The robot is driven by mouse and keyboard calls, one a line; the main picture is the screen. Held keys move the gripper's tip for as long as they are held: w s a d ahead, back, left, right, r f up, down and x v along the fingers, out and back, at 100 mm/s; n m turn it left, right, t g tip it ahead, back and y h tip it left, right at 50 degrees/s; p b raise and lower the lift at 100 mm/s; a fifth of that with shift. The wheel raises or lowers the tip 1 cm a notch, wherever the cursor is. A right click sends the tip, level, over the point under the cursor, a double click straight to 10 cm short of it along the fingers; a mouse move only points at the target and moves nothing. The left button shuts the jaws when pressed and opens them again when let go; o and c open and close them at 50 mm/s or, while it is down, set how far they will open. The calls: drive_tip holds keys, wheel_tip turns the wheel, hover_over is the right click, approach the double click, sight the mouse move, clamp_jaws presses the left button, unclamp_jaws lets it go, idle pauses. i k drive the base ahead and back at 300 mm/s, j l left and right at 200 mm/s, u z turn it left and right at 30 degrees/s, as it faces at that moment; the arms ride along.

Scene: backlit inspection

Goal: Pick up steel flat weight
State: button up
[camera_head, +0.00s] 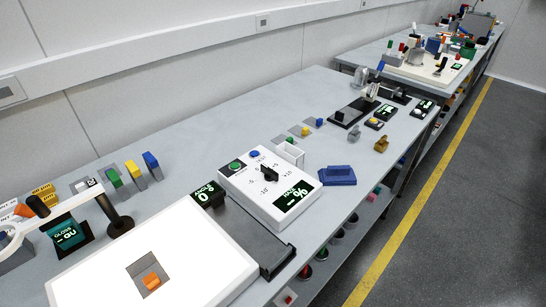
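I cannot tell for certain which thing is the steel flat weight. A flat grey square piece (137,265) lies on the bright white light panel (205,246) at the front of the near table, with a small orange block (152,281) on or against it. Another grey upright piece (361,75) stands toward the far end of the same table. My gripper is not in view.
A white control box (270,190) with a black knob and a blue block (337,175) stand right of the panel. A black stand (120,224) with a white arm is at left. Coloured blocks (133,172) line the back. The table (210,145) has clear room mid-back.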

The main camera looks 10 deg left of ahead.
sight(353, 135)
drive_tip(key=i+u, duration=0.25)
drive_tip(key=i, duration=0.3)
drive_tip(key=i+l+u, duration=0.25)
drive_tip(key=i, duration=0.3)
drive_tip(key=j, duration=0.1)
